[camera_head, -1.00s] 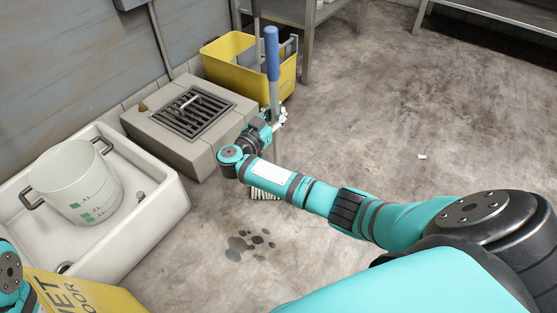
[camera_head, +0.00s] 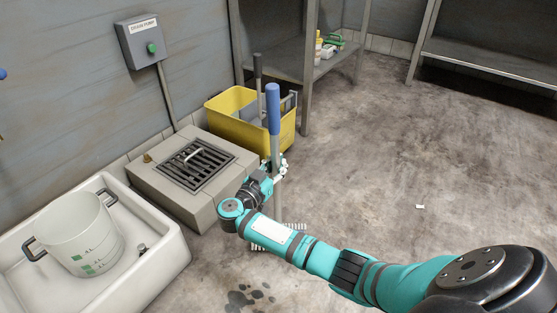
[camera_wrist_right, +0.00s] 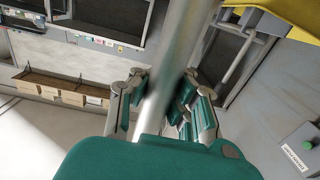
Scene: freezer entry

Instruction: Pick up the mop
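The mop (camera_head: 273,110) stands nearly upright, with a blue grip on top, a grey shaft and a white fringed head (camera_head: 266,246) that looks to be at the floor, partly hidden by my right forearm. My right gripper (camera_head: 280,168) is at the shaft below the blue grip. In the right wrist view the mop's shaft (camera_wrist_right: 172,65) runs between the fingers of the right gripper (camera_wrist_right: 165,90), which lie close on both sides and look closed around it. My left gripper is out of view.
A yellow bucket (camera_head: 222,121) stands just behind the mop, near a metal rack (camera_head: 307,80). A raised drain block (camera_head: 181,208) and a white sink (camera_head: 165,262) with a pail (camera_head: 77,240) are on the left. The floor (camera_head: 400,140) to the right is mostly clear.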

